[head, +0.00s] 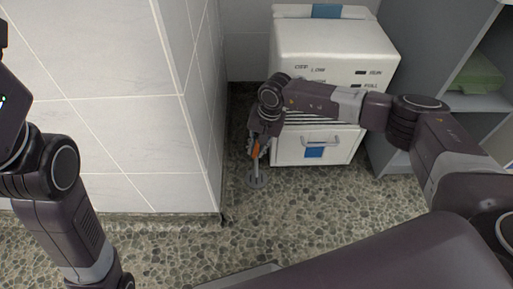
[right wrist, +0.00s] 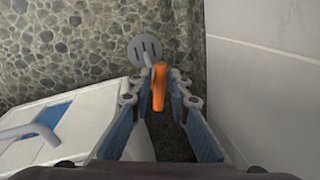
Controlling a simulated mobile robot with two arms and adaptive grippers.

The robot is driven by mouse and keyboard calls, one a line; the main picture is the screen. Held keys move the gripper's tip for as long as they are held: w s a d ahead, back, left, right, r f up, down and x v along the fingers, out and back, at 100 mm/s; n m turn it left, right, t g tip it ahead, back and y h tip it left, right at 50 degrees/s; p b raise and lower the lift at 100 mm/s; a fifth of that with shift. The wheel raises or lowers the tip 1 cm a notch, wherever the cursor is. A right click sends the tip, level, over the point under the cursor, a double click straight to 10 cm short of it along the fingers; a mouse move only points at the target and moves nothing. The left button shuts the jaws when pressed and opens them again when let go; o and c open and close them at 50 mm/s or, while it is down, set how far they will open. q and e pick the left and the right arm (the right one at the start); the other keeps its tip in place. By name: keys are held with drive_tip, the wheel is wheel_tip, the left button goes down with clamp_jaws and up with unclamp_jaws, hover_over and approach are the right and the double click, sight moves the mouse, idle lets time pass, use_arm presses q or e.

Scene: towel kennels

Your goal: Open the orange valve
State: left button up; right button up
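The orange valve (head: 256,150) shows in the head view as a small orange handle low in the gap between the tiled wall and the white cabinet. In the right wrist view the orange valve handle (right wrist: 159,88) stands between my fingers, with a gap visible on each side. My right gripper (right wrist: 160,90) is open around it; in the head view the right gripper (head: 259,146) points down and partly hides the valve. A grey pipe (head: 256,169) shows below the orange part. My left gripper is outside the views; only part of the left arm shows.
The white cabinet (head: 335,45) with a handled drawer stands right of the valve. A tiled wall (head: 110,100) closes off the left. Grey shelving (head: 440,60) stands at right. Pebbled floor (head: 300,220) is clear in front.

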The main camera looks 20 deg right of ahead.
drive_tip(key=shift+o, duration=1.1)
drive_tip(key=shift+r, duration=0.2)
drive_tip(key=v, duration=1.1)
drive_tip(key=shift+r, duration=0.3)
drive_tip(key=shift+d, duration=0.1)
